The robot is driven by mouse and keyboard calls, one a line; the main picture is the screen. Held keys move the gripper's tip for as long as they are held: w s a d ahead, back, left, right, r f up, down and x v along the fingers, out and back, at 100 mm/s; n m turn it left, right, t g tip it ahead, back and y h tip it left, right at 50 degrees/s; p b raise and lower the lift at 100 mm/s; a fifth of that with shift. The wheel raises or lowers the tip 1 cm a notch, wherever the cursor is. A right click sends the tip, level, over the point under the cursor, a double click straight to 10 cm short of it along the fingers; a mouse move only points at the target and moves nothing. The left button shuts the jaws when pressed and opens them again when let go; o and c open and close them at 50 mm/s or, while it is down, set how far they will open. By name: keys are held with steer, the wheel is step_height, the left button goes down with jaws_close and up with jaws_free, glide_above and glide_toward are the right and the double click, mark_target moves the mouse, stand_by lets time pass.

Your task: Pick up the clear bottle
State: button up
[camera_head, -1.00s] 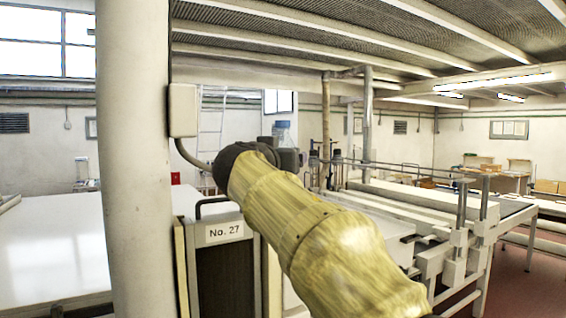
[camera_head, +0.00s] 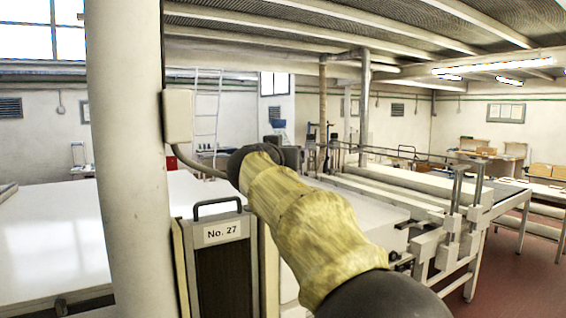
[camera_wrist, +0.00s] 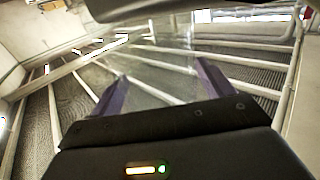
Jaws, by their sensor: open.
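My gripper (camera_wrist: 162,84) shows in the wrist view with its two dark purplish fingers apart, so it is open. A faint see-through shape, which looks like the clear bottle (camera_wrist: 160,72), fills the space between and beyond the fingers. I cannot tell whether they touch it. In the head view a small blue, cap-like part (camera_head: 278,124) shows just above the dark end of my arm. The rest there is hidden behind my wrist, and the fingers cannot be seen.
A thick pale column (camera_head: 128,160) stands close on the left. A panel marked No. 27 (camera_head: 222,232) with a black handle stands below my arm. A white table (camera_head: 60,235) is at left, and a long machine with rails (camera_head: 400,195) at right. Red floor shows at far right.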

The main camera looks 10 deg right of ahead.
steer(key=shift+s+a, duration=0.1)
steer(key=shift+a, duration=0.25)
steer(key=shift+d, duration=0.15)
steer(key=c, duration=1.3)
steer(key=shift+r, duration=0.1)
step_height(320, 180, up, 10)
steer(key=shift+f+p, duration=0.1)
steer(key=shift+p, duration=0.75)
